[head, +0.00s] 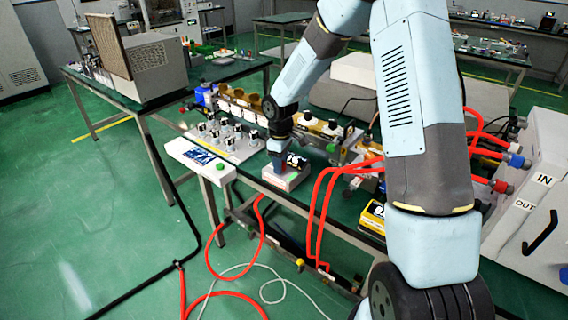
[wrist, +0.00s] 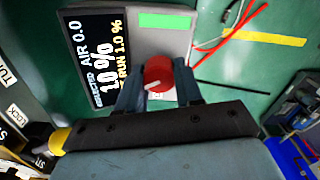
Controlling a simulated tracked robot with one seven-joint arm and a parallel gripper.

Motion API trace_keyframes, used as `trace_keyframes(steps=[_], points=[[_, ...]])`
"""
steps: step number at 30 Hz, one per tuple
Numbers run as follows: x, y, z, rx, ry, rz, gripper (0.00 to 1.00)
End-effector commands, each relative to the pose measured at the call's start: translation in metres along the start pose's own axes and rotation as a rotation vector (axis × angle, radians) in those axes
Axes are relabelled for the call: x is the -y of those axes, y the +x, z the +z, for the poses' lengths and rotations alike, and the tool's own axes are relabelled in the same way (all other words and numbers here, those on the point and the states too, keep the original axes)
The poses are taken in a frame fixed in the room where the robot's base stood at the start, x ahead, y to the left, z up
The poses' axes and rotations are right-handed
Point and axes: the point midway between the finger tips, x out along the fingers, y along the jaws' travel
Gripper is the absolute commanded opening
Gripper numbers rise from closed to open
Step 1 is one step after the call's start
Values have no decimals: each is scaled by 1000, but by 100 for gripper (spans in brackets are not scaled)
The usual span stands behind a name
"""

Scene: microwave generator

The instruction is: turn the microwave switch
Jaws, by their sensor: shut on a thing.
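The microwave control box (wrist: 185,15) is a pale grey panel with a black display (wrist: 92,50) and a green strip. The display shows "AIR 0.0", "10 %" and "RUN 1.0 %". The switch is a red round knob (wrist: 158,72) with a white pointer mark, at the panel's near edge in the wrist view. My gripper (wrist: 158,85) has its two fingers on either side of the knob and is shut on it. In the head view the box (head: 288,178) sits on the bench and my gripper (head: 277,160) reaches down onto it, hiding the knob.
A white panel with several metal knobs (head: 224,140) stands left of the box. Red hoses (head: 318,215) run to the right and below the bench. A white tank marked IN and OUT (head: 530,190) stands at the right. Green floor is open at the left.

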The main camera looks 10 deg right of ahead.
Motion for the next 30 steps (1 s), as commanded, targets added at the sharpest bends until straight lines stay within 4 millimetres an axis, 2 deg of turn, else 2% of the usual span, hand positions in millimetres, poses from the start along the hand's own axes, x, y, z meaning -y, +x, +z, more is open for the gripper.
trace_keyframes(steps=[1, 11, 12, 18, 20, 30], points=[[2, -2, -8, -14, -3, 4, 5], [1, -3, -8, -15, -2, 5, 5], [1, -3, -8, -15, -2, 6, 37], [0, -2, -5, -10, 0, 4, 56], [0, -2, -4, -8, 1, 4, 60], [-1, -1, 0, -1, 5, 2, 60]])
